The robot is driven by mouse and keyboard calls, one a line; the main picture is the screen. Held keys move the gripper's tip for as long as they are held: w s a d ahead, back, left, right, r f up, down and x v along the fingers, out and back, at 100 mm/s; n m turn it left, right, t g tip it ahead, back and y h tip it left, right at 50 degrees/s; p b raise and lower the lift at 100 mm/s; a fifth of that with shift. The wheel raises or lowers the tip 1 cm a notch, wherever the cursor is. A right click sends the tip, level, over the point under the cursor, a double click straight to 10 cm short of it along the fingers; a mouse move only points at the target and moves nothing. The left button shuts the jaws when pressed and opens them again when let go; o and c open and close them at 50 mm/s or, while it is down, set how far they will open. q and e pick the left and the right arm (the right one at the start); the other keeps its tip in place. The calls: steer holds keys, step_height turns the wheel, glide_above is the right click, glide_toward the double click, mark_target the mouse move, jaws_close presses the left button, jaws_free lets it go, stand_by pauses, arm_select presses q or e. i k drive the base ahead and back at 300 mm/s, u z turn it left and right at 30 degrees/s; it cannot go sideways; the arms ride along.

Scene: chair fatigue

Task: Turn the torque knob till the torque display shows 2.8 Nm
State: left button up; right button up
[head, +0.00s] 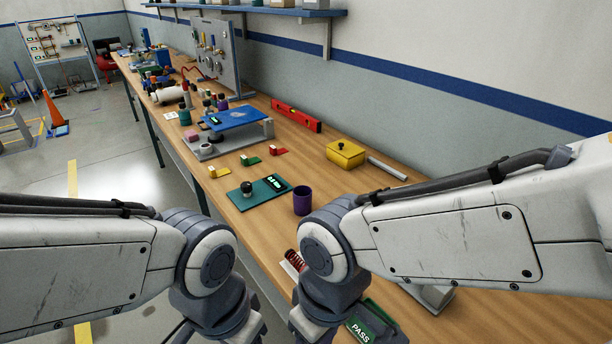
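A dark green plate (257,203) lies on the wooden bench in the middle of the picture. A black round knob (247,187) stands on its left part. A small display (276,181) with lit green characters sits to the right of the knob. The characters are too small to read, and I cannot tell for certain that this is the torque display. My two arms come in from the left and right, and their wrists bend down at the bottom edge. Both grippers are below the picture, so their fingers are hidden. Neither arm touches the plate or knob.
A purple cup (303,200) stands just right of the plate. Small yellow, green and red blocks lie behind it, with a blue-topped fixture (237,118) farther back. A yellow box (345,153) is at right. A green PASS sign (362,329) is partly hidden near my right arm.

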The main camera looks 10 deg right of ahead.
mark_target(246, 187)
steer(key=k, duration=0.6)
steer(key=u, duration=0.8)
steer(key=i, duration=1.1)
steer(key=z, duration=0.5)
steer(key=i, duration=0.5)
steer(key=z, duration=0.5)
